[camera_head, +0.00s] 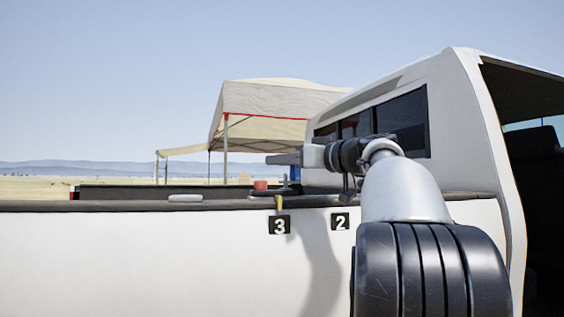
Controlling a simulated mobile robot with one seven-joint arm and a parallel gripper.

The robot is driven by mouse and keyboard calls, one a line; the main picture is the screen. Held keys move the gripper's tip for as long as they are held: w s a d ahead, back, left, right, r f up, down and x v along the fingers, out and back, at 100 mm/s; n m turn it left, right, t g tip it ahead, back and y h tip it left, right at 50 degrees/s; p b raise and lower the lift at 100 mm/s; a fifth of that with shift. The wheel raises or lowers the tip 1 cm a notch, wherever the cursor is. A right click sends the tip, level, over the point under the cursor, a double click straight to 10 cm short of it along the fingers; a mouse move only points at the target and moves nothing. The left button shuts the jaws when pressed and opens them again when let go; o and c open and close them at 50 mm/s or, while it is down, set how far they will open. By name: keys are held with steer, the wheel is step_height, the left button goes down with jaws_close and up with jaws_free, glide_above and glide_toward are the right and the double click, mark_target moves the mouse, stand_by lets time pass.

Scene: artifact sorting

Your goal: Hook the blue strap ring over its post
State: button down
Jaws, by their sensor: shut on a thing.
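My gripper (285,158) is above the white truck's bed rail, its fingers pointing left. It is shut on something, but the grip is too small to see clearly. A small blue patch (295,173) shows just below the gripper, in line with the blue strap; the ring's shape cannot be made out. A small grey upright piece (285,183), perhaps a post, stands at the rail below the fingers. I cannot tell which post belongs to the blue ring. A gap shows between the fingers and the rail.
The truck's dark bed rail (130,206) runs across the view, with number plates 3 (279,225) and 2 (340,221) below it. A yellow strap (278,203) hangs over the rail above the 3. A red object (260,185) sits left of the gripper. The cab (455,130) stands right.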

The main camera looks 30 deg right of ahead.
steer(key=shift+f+b, duration=0.4)
steer(key=shift+b, duration=0.2)
stand_by(0.5)
steer(key=c, duration=1.4)
jaws_free()
steer(key=b+v, duration=0.1)
steer(key=v, duration=1.6)
steer(key=shift+s+b, duration=0.25)
steer(key=shift+b, duration=0.15)
steer(key=shift+d, duration=0.15)
